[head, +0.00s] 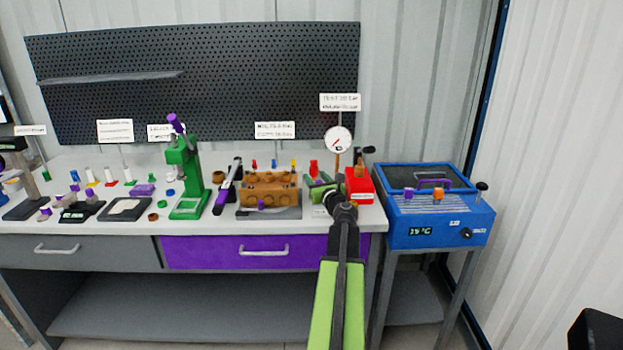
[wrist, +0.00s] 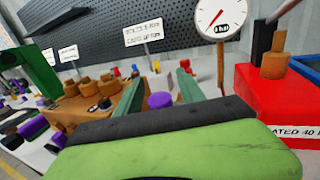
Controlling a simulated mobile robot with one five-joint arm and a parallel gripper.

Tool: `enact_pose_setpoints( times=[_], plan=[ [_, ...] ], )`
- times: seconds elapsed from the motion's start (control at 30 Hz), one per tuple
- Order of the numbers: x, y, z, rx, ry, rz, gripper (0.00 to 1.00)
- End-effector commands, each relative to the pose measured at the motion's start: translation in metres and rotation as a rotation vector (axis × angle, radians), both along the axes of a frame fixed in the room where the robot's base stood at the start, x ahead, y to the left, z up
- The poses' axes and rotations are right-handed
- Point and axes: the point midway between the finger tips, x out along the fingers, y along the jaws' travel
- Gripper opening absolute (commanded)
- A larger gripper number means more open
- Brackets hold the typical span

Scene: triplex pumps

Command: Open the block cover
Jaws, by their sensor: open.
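A blue block unit (head: 433,219) stands at the right of the bench. My gripper (head: 336,197) is open over the right end of the bench, left of the blue unit and apart from the cover. No object shows held in it. In the wrist view the cover is not clearly seen; a green and black part of mine fills the bottom.
A red box (head: 359,184) and a round gauge (head: 338,140) stand near my gripper, left of the blue unit. A brown block (head: 269,187) and a green press (head: 187,180) stand further left. A black knob (head: 482,187) rises at the unit's right edge.

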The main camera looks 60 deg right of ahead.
Motion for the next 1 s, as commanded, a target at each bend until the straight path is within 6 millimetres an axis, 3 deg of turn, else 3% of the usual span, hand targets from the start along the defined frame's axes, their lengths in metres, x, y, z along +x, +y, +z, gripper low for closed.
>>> enact_pose_setpoints(
  times=[0.1, 0.43, 1.0],
  plan=[
    [0.0009, 0.0010, 0.0000, 0.000, 0.000, 0.001, 0.43],
    [0.0021, 0.0022, 0.0000, 0.000, 0.000, 0.003, 0.00],
    [0.0034, 0.0034, 0.0000, 0.000, 0.000, 0.006, 0.00]
  ],
)
